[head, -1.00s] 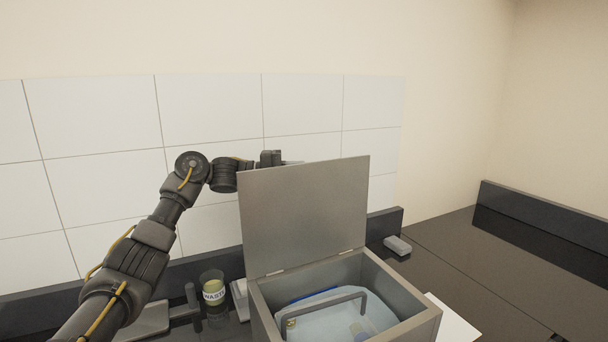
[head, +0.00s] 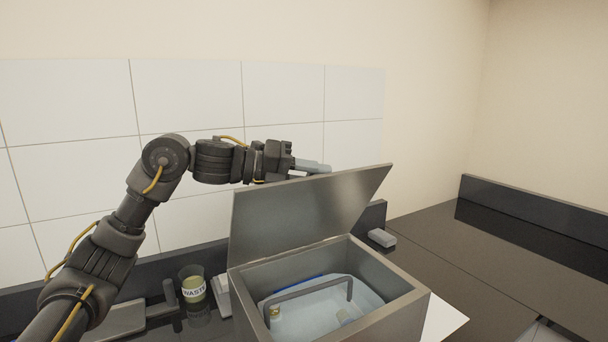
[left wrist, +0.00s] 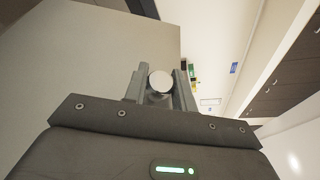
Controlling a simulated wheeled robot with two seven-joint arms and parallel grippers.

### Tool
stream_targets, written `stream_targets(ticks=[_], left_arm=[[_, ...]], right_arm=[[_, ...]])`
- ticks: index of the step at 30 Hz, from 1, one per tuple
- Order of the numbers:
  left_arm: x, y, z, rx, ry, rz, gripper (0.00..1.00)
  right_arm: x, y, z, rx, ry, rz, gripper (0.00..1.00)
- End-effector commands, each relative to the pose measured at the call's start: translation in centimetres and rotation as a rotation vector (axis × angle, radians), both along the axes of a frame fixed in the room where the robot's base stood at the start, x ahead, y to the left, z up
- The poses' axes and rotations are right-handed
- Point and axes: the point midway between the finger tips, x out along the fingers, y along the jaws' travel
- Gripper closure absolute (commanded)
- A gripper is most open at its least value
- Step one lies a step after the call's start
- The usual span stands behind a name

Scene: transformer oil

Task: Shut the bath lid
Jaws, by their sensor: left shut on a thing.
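The bath (head: 380,318) is a grey open-topped box on the dark counter. A broad grey panel, apparently the lid (left wrist: 95,60), fills the left of that view. My right gripper is not in view.
Inside the bath is a clear liquid container with a grey handle (head: 310,288). A jar labelled WASTE (head: 193,288) stands left of the bath. A small grey block (head: 382,238) and a white sheet (head: 445,318) lie to the right. The counter at far right is clear.

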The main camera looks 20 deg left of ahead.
Motion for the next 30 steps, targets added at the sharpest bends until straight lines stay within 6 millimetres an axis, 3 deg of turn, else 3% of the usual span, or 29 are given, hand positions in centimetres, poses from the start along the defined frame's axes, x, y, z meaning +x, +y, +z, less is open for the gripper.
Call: stream_targets(ticks=[19,20,21,24,30], left_arm=[[-0.8,-0.91,-0.64,0.044,-0.033,-0.002,1.0],[-0.8,-0.91,-0.64,0.043,-0.033,-0.002,0.7],[-0.79,-0.91,-0.64,0.043,-0.033,-0.002,0.64],[-0.79,-0.9,-0.6,0.043,-0.034,-0.001,0.52],[-0.78,-0.89,-0.54,0.042,-0.035,-0.001,0.52]], right_arm=[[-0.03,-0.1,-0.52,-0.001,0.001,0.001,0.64],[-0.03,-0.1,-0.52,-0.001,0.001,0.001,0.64],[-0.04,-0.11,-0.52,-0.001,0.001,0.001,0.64],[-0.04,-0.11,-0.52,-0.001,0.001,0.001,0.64],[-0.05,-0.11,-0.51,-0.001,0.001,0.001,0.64]])
